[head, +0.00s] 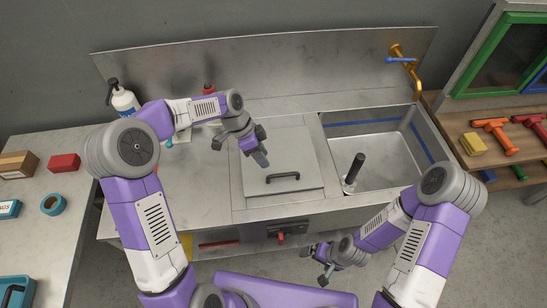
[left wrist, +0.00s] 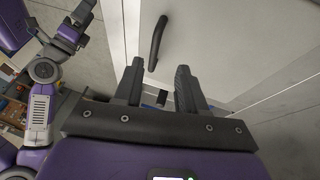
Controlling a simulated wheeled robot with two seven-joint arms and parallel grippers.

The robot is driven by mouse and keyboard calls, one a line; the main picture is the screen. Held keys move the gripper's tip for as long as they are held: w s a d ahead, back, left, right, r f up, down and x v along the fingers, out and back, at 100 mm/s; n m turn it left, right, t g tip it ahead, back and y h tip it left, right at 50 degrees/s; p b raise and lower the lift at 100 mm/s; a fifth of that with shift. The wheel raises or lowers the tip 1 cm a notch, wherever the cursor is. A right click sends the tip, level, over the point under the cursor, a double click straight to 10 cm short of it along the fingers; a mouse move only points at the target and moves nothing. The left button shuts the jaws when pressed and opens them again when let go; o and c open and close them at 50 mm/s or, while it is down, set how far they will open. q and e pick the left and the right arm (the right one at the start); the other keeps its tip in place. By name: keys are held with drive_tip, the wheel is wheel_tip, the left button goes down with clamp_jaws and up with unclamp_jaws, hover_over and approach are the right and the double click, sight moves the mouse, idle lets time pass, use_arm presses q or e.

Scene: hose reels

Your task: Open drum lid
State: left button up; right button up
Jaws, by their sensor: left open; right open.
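A square metal lid (head: 300,152) lies flat in the counter, left of the sink. Its black bar handle (head: 283,177) is near the lid's front edge. My left gripper (head: 239,150) is open and empty above the lid's left side, behind and left of the handle. In the left wrist view, the handle (left wrist: 157,42) shows beyond the open fingers (left wrist: 158,82), apart from them, against the pale lid (left wrist: 215,30). My right gripper (head: 315,265) is open and empty, low in front of the counter. What lies under the lid is hidden.
A white pump bottle (head: 124,102) stands at the back left. Side tables hold a red block (head: 64,163), blue tape (head: 53,204) and a yellow sponge (head: 473,144).

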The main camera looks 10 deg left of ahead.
sight(274, 175)
use_arm(q)
drive_tip(key=x, duration=0.4)
drive_tip(key=s+x, duration=0.1)
drive_tip(key=x, duration=0.2)
drive_tip(key=shift+b, duration=0.4)
drive_tip(key=shift+w, duration=0.1)
clamp_jaws()
